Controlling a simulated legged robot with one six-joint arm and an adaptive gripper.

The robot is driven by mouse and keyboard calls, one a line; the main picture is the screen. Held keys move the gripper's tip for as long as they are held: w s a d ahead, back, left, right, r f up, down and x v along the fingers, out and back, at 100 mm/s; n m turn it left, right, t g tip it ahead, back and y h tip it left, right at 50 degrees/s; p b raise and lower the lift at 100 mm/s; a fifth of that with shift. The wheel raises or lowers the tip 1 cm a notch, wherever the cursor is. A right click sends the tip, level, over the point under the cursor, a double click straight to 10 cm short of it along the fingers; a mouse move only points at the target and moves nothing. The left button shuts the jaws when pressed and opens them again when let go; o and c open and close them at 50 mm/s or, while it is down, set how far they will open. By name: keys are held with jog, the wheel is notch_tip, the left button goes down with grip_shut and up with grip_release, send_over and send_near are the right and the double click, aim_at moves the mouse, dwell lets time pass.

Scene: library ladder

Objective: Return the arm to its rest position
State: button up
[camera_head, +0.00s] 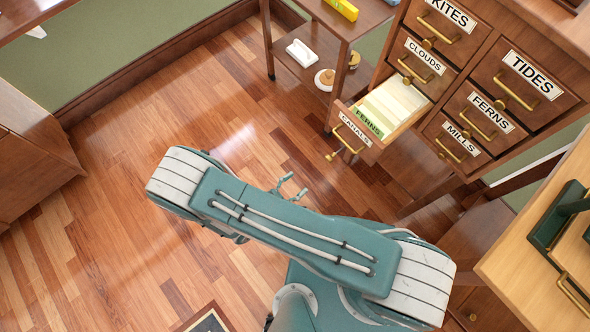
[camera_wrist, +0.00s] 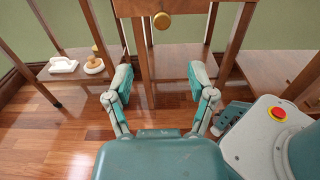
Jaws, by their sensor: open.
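My gripper (camera_wrist: 160,102) is open in the wrist view, with its two fingers spread apart and nothing between them. In the head view the fingertips of my gripper (camera_head: 290,186) show just beyond my folded teal and white arm, above the wood floor. The rest of the gripper is hidden behind the arm there. In the wrist view a brass knob (camera_wrist: 161,20) on a wooden front shows beyond the fingers, apart from them.
A side table with a lower shelf (camera_head: 318,75) holds small items. A light wooden tabletop (camera_head: 520,262) is at right. Floor at left is clear.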

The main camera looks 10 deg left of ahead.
jog(key=w+d+r+m+g, duration=0.3)
jog(key=r+m+g, duration=0.2)
jog(key=r, duration=0.3)
jog(key=w+d+r+m+g+y, duration=0.1)
jog(key=w+d+r+m+g, duration=0.15)
jog(key=r+m+g, duration=0.35)
jog(key=w+d+r+m+g, duration=0.25)
jog(key=r+m, duration=0.25)
jog(key=r, duration=0.4)
jog(key=s+d+r+m+t+y, duration=0.2)
jog(key=d+r+m+y, duration=0.3)
jog(key=r, duration=0.5)
jog(key=s+d+r+m+t+y, duration=0.3)
jog(key=s+d+r+m+y, duration=0.1)
jog(key=d+r+m, duration=0.3)
notch_tip(320, 180, up, 3)
jog(key=shift+s+d+f+y, duration=0.1)
jog(key=shift+s+d+y, duration=0.35)
jog(key=shift+d, duration=0.5)
jog(key=shift+w, duration=0.1)
